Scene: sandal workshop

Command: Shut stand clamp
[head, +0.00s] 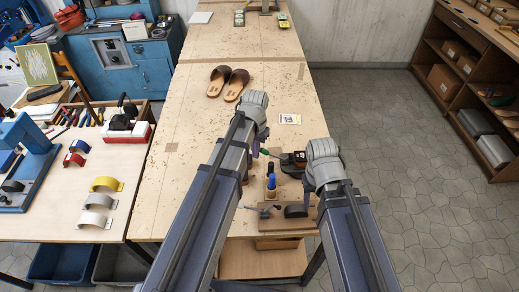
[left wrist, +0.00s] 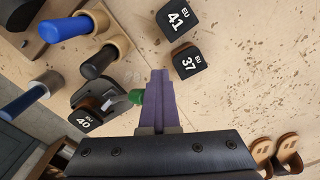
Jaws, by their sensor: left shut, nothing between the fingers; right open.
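The stand (head: 294,163) is a dark block on the bench between my two arms in the head view. In the left wrist view its grey clamp (left wrist: 112,97) has a lever with a green tip (left wrist: 136,97), beside a black block marked EU 40 (left wrist: 84,122). The green tip also shows in the head view (head: 268,152). My left gripper (head: 256,149) is shut and empty; its purple fingers (left wrist: 157,90) are right beside the green tip. I cannot tell if they touch. My right gripper (head: 313,186) is open just right of the stand, its fingers mostly hidden.
Blue and black handled tools (head: 270,184) stand near the stand. A wooden board (head: 270,222) with a dark block lies at the front edge. Blocks marked EU 41 (left wrist: 175,18) and EU 37 (left wrist: 189,62) lie near my left fingers. Sandals (head: 228,83) lie further back.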

